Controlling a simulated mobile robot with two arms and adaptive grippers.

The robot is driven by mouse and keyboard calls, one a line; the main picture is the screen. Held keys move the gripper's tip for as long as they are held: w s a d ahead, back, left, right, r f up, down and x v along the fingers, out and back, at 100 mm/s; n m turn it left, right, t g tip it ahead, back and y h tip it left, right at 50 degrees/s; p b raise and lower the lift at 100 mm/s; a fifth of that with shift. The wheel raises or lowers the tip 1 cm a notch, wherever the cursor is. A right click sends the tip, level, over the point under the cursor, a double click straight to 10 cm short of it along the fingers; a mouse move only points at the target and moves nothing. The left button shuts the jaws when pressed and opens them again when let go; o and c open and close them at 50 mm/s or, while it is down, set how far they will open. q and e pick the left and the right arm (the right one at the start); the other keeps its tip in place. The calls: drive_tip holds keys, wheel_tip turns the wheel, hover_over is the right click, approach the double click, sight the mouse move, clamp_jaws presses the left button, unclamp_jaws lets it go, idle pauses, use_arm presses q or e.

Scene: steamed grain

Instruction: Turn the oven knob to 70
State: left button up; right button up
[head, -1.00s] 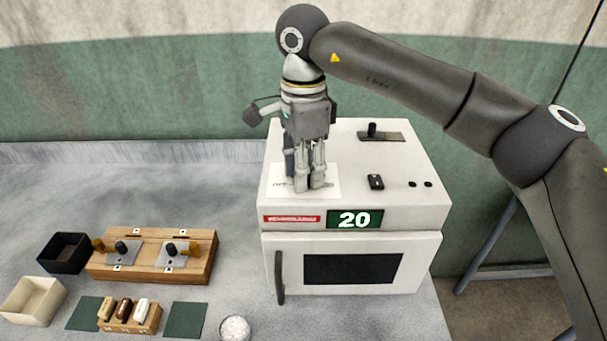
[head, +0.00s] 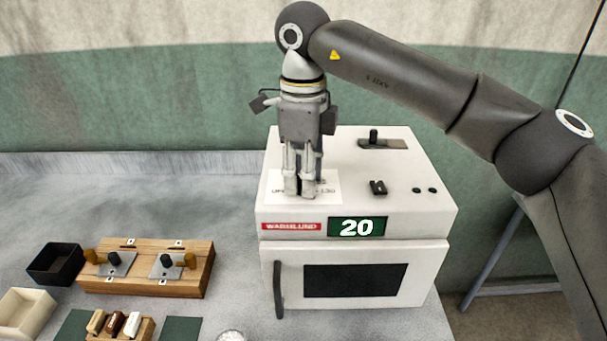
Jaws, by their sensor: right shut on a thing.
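The white oven (head: 430,215) stands on the counter with its dark door window facing me. Its green display (head: 357,227) reads 20. My right gripper (head: 306,192) points down over the white label plate (head: 332,187) on the left of the oven's top. Its fingers are closed together on the oven knob, which they hide. The label's text is mostly covered by the fingers. My left gripper is not in view.
A small black switch (head: 378,187), two black buttons (head: 424,190) and a black-handled slider (head: 374,138) are on the oven's top. A wooden block with knobs (head: 200,275), a black box (head: 56,263) and a cream box (head: 24,312) stand at left.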

drive_tip(key=shift+r, duration=0.1)
idle(0.3)
drive_tip(key=o, duration=1)
wheel_tip(320, 180, up, 12)
